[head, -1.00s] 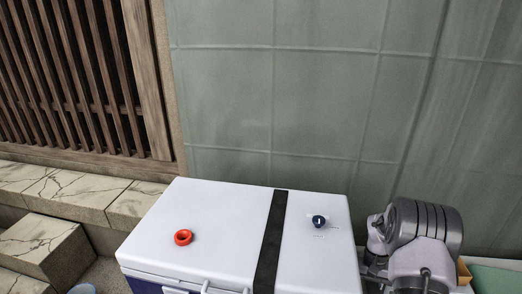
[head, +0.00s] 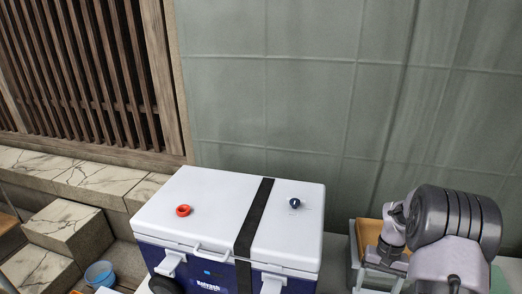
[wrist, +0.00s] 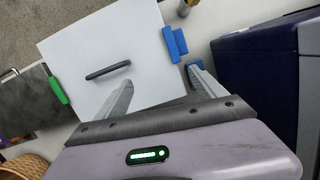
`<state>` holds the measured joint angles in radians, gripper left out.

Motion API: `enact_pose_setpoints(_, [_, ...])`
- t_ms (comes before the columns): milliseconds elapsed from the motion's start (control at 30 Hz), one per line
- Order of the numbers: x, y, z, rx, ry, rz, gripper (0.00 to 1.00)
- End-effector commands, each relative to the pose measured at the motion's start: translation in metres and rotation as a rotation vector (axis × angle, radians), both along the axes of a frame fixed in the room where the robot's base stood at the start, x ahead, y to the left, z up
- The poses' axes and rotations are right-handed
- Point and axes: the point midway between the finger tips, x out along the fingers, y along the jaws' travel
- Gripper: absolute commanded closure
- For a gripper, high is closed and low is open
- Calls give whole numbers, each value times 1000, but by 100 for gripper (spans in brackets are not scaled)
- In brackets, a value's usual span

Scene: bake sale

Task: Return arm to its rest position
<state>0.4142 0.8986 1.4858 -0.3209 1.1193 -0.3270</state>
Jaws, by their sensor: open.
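My gripper (wrist: 160,76) is open in the wrist view, its two pale fingers apart with nothing held between them. They show above a white panel with a dark handle (wrist: 108,70). In the head view my folded arm is at the lower right, beside the cooler; the fingertips are hard to make out there. The cooler (head: 192,205) has a white lid and a dark blue body, and its blue side (wrist: 262,75) fills the right of the wrist view.
A red ring (head: 183,211) and a small dark blue object (head: 294,203) lie on the lid, either side of a black strap (head: 254,220). A blue bucket (head: 98,273) stands at lower left near stone steps (head: 68,228). A wicker basket (wrist: 25,167) shows in the wrist view.

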Motion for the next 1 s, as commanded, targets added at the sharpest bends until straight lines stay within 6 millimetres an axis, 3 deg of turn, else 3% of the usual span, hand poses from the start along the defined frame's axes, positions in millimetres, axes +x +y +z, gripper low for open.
enact_pose_setpoints(167, [3, 35, 59, -20, -95, -1, 20])
enact_pose_setpoints(333, [-14, 78, 120, -28, -206, -9, 20])
enact_pose_setpoints(467, [-49, 125, 167, -23, -327, -15, 20])
enact_pose_setpoints(533, [-84, 156, 189, -9, -416, -20, 20])
enact_pose_setpoints(600, [-124, 186, 200, 15, -505, -24, 20])
enact_pose_setpoints(700, [-174, 214, 198, 56, -605, -31, 20])
enact_pose_setpoints(800, [-205, 230, 190, 90, -669, -36, 20])
enact_pose_setpoints(1000, [-222, 237, 186, 111, -702, -41, 20])
